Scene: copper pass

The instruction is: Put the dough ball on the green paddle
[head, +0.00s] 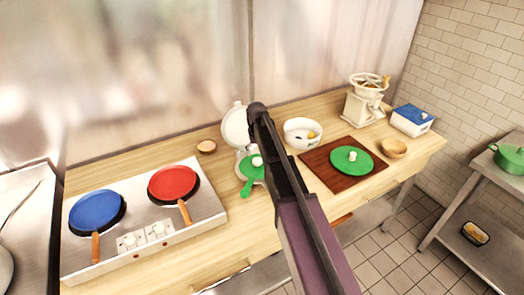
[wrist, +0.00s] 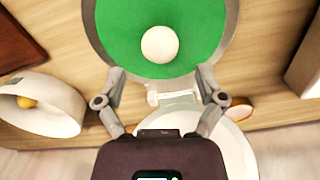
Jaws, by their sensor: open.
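The dough ball, a pale round ball (wrist: 160,44), rests on a green round surface (wrist: 115,25) in the wrist view. In the head view this ball (head: 257,161) sits on the green paddle (head: 246,187), whose handle points toward the front of the counter. In the head view my arm hides part of the press.
A white bowl (head: 302,140) holds a yellow thing. A brown board (head: 320,172) bears a green disc (head: 341,165) with a pale lump. Blue (head: 96,210) and red (head: 172,183) pans sit on a steel hob at left. A grinder (head: 364,100) stands at the back right.

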